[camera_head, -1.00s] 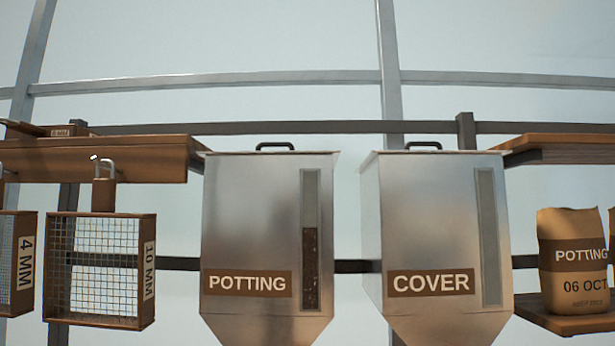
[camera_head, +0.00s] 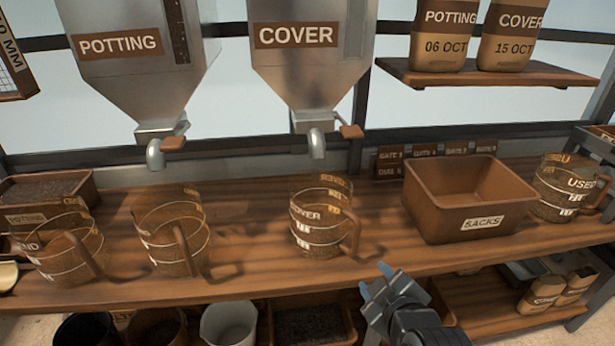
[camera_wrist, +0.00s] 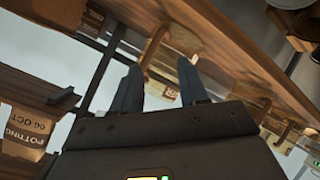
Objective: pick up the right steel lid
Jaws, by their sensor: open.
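The steel lid is not in view now; the lower part of the right hopper, marked COVER (camera_head: 297,62), shows at the top of the head view, and its top is cut off. The left hopper, marked POTTING (camera_head: 120,70), stands beside it, also cut off at the top. My gripper (camera_head: 375,280) is at the bottom of the head view, in front of the bench edge, well below the hoppers. It is open and empty. In the wrist view my gripper's two dark blue fingers (camera_wrist: 160,72) stand apart with nothing held between them.
Clear measuring jugs stand on the wooden bench (camera_head: 240,240), one marked COVER (camera_head: 318,225) under the right hopper's spout. A brown SACKS bin (camera_head: 470,205) is right of it. A shelf (camera_head: 490,74) with two sacks is at upper right. Pots stand below the bench.

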